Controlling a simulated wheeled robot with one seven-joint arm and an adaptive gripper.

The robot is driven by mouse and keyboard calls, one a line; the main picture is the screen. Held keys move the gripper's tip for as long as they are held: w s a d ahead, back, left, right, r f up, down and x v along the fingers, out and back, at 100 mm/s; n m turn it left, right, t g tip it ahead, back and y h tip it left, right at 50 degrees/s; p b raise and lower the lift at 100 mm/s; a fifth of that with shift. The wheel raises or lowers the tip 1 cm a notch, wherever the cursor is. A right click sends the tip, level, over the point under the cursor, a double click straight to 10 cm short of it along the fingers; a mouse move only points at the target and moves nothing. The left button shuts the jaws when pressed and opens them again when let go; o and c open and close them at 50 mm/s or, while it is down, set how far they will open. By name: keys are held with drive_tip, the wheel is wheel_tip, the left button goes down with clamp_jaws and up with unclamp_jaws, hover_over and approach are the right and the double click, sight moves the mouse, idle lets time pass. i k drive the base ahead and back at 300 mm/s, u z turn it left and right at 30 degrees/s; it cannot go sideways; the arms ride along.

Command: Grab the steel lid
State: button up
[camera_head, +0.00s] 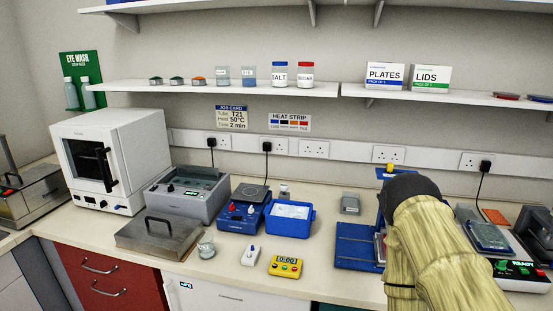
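A flat grey steel lid (158,239) with a dark bar handle lies on the bench at the left, in front of a grey water bath (190,190). The bath's top is uncovered. My arm, in a pale yellow sleeve with a dark end, reaches over the right part of the bench, well to the right of the lid. My gripper's fingers do not show, so whether it is open or shut is hidden.
A glass beaker (206,244) stands close to the lid's right edge. A white oven (115,160) stands behind left. A blue tub (290,219), a small white device (250,256) and a yellow timer (285,265) stand to the right. Shelves hang above.

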sight(165, 236)
drive_tip(key=u, duration=2.4)
drive_tip(key=i, duration=2.1)
drive_tip(key=z, duration=2.65)
drive_tip(key=i, duration=0.1)
drive_tip(key=z, duration=0.15)
